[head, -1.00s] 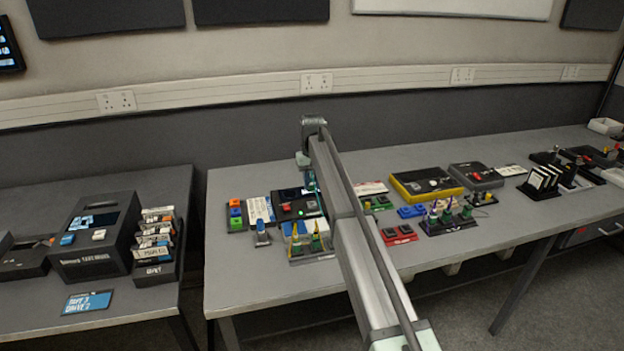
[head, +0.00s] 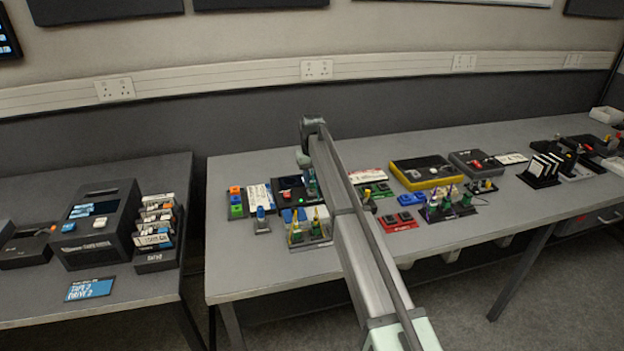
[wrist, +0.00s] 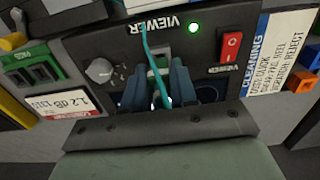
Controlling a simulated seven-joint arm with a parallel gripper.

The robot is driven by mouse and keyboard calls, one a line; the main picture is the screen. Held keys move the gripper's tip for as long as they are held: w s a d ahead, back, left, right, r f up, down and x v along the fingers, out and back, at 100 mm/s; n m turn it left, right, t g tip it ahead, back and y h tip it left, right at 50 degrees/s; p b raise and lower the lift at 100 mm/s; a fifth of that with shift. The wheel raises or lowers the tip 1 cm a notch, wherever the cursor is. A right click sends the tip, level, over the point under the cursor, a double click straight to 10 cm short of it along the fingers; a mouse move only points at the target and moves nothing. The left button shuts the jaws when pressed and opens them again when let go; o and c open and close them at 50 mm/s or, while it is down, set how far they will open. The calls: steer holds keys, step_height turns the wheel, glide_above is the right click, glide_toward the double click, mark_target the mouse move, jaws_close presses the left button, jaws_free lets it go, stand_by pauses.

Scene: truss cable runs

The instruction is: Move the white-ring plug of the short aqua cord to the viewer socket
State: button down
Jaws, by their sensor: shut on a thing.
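The viewer (wrist: 205,50) is a dark box with a green light, a red rocker switch and a grey knob; it also shows in the head view (head: 288,187). My gripper (wrist: 158,94) is at the box's face, its two blue-grey fingers shut on the plug end of the aqua cord (wrist: 152,58). The cord rises between the fingers and runs out past the VIEWER lettering. A small white patch shows low between the fingers; the plug's ring is not clear. The viewer socket is hidden by the fingers, so I cannot tell whether the plug is in it. In the head view my arm partly covers the gripper.
A white CLEANING card (wrist: 283,45) lies beside the viewer. A green block (wrist: 35,70) and a loss-value card (wrist: 62,103) sit on its other side. In the head view, a rack with upright plugs (head: 310,236) stands in front, and a yellow-edged box (head: 426,172) lies to the right.

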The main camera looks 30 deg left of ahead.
steer(key=shift+f, duration=0.8)
stand_by(2.2)
steer(key=c, duration=0.8)
jaws_free()
steer(key=shift+r, duration=2.5)
steer(key=shift+r, duration=2)
